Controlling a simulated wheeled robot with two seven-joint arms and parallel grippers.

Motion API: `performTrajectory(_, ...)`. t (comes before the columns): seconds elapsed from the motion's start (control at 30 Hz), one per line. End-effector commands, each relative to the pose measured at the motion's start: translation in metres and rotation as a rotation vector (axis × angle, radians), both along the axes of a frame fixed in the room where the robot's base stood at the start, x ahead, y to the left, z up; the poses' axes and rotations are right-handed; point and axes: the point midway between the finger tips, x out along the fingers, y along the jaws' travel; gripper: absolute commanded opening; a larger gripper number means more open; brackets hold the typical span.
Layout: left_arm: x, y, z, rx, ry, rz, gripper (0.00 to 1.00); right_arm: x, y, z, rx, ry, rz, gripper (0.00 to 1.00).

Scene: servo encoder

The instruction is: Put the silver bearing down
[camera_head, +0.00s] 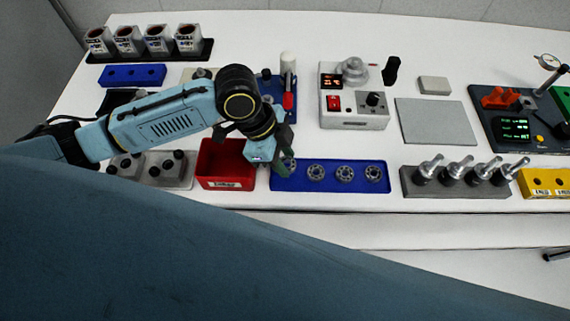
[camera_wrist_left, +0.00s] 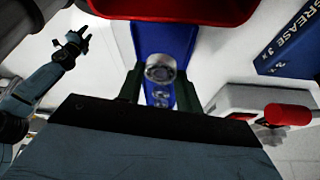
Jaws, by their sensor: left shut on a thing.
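My left gripper (camera_head: 283,163) is above the left end of the blue bearing tray (camera_head: 300,186) and is shut on a silver bearing. The held bearing (camera_wrist_left: 160,68) shows between the two dark green fingers in the left wrist view; in the head view the fingers mostly hide it. Whether it touches the tray I cannot tell. The tray holds 3 more silver bearings, the nearest (camera_head: 316,172) just right of the gripper. My right gripper (camera_wrist_left: 74,42) shows small at the upper left of the left wrist view, its fingers apart and empty.
A red bin (camera_head: 218,182) stands directly left of the tray. Behind are a blue stand with a red-handled tool (camera_head: 288,99) and a control box (camera_head: 352,122). A grey rack of metal shafts (camera_head: 455,187) stands to the right. A bare grey plate (camera_head: 435,121) lies behind it.

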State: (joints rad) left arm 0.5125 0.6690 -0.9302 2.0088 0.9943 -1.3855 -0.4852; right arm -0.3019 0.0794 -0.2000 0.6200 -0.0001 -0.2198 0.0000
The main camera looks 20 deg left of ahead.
Motion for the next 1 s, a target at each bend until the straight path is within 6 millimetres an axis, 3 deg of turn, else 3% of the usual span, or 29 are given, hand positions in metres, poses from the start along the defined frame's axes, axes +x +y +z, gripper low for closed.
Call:
performTrajectory(0.27, 0.0, 0.0, -0.035, 0.0, 0.002, 0.001, 0.08, 0.0, 0.0, -0.004, 0.0, 0.001, 0.0, 0.36)
performTrajectory(0.63, 0.0, 0.0, -0.039, 0.0, -0.001, 0.0, 0.08, 0.0, 0.0, -0.004, 0.0, 0.001, 0.0, 0.36)
performTrajectory(0.67, 0.0, 0.0, -0.039, 0.0, -0.001, 0.0, 0.38, 0.0, 0.0, -0.004, 0.0, 0.001, 0.0, 0.36)
performTrajectory(0.7, 0.0, 0.0, -0.039, 0.0, -0.001, 0.0, 0.43, 0.0, 0.0, -0.004, 0.0, 0.001, 0.0, 0.36)
performTrajectory(1.0, 0.0, 0.0, -0.038, 0.0, -0.001, 0.0, 0.44, 0.001, 0.0, -0.004, -0.001, 0.0, 0.0, 0.36)
